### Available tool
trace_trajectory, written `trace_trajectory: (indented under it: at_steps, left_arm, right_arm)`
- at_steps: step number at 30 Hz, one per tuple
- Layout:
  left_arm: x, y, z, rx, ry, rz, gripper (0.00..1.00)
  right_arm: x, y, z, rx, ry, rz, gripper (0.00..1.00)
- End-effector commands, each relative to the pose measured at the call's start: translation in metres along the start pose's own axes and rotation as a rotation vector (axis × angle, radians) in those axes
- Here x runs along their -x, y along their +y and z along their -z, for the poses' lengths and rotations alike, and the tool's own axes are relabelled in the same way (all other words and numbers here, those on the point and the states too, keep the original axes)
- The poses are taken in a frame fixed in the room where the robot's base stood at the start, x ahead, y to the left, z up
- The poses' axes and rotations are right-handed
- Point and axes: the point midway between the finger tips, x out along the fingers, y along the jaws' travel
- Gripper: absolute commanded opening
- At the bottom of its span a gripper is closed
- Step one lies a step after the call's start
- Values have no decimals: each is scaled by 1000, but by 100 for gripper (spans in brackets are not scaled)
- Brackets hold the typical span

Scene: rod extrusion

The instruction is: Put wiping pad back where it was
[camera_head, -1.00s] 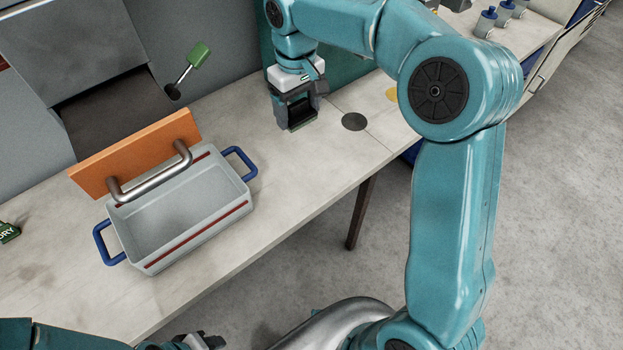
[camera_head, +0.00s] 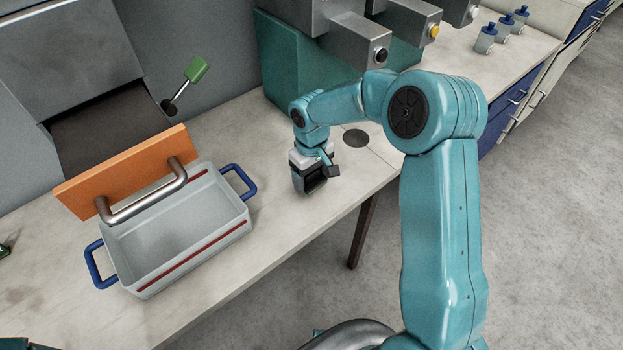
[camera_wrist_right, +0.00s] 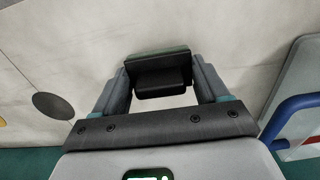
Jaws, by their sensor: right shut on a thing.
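The wiping pad is a dark block with a thin green layer in the right wrist view (camera_wrist_right: 160,75). It is held between the two fingers of my right gripper (camera_wrist_right: 160,88). In the head view my right gripper (camera_head: 310,183) is low over the bench, right of the grey box, with the dark pad (camera_head: 316,186) at its tip. I cannot tell whether the pad touches the bench. My left gripper is not in view; only a teal bit of my left arm shows at the bottom left corner.
A grey box (camera_head: 190,266) with blue handles stands at the left, with an orange board (camera_head: 125,170) and metal handle behind it. A green-handled lever (camera_head: 196,69) is on the wall. A dark disc (camera_head: 356,138) lies on the bench (camera_head: 265,225). Machines with buttons stand behind.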

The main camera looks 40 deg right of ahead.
Motion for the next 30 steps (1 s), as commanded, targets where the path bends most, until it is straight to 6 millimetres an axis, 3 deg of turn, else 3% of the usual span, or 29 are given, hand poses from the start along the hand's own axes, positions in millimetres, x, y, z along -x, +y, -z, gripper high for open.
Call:
trace_trajectory:
  at_steps: [4,15,16,18,26,30]
  left_arm:
    - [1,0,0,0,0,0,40]
    - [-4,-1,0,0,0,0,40]
    - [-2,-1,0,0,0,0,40]
    - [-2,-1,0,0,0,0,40]
    - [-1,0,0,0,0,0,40]
    - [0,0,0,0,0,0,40]
  right_arm:
    - [-18,0,1,-1,-1,0,45]
    - [-23,0,2,-1,1,0,45]
    - [-22,0,2,-1,1,-1,80]
    - [-21,0,1,-1,1,0,99]
    - [-21,0,1,-1,1,0,99]
    - [-11,1,2,-1,4,-1,99]
